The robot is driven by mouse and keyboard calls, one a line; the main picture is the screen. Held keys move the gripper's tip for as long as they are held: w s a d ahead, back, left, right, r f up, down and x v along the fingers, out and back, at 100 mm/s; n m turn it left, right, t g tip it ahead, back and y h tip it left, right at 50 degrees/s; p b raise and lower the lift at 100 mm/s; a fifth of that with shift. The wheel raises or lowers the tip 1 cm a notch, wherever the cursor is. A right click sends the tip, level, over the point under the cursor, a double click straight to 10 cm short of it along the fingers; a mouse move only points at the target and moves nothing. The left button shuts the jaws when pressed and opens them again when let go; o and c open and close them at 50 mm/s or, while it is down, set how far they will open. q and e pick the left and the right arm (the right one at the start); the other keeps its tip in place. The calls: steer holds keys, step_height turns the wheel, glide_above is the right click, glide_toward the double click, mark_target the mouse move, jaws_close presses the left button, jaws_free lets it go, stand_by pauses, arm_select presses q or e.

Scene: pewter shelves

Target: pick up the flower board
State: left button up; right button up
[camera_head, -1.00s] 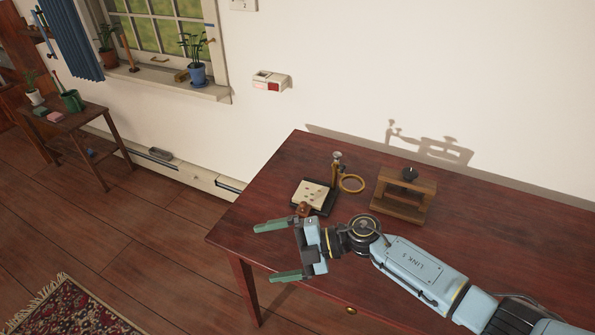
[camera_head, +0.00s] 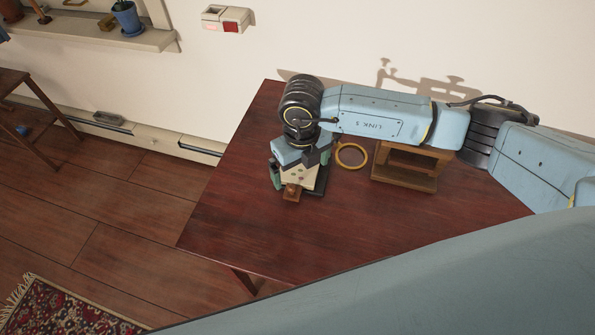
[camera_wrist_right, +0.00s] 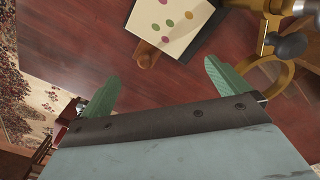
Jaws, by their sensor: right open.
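The flower board (camera_head: 300,180) is a cream panel with small coloured spots and a dark edge. It lies on the red-brown table, partly hidden under my right gripper (camera_head: 299,170) in the head view. The right wrist view shows the board (camera_wrist_right: 180,20) at the top, cut off by the frame, with a brown wooden knob (camera_wrist_right: 146,56) at its near edge. My right gripper (camera_wrist_right: 162,75) is open, its green fingers apart and nothing between them. The board lies beyond the fingertips there. My left gripper is not in view.
A brass ring (camera_head: 351,156) and a wooden stand (camera_head: 404,182) are on the table (camera_head: 270,225) right of the board. The table's front and left are clear. The wall is behind, with a small white-and-red box (camera_head: 226,18) on it.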

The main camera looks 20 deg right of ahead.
mark_target(301, 187)
steer(key=shift+f, duration=0.75)
step_height(301, 187, down, 4)
steer(key=shift+d+f, duration=0.1)
steer(key=shift+f, duration=0.1)
steer(key=shift+w+f, duration=0.1)
steer(key=shift+f, duration=0.25)
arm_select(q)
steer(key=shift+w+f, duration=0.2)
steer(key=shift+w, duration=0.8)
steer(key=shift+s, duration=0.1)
arm_select(e)
steer(key=shift+c, duration=1.3)
steer(key=c, duration=1.4)
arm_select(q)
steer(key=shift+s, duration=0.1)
arm_select(e)
steer(key=shift+c, duration=0.9)
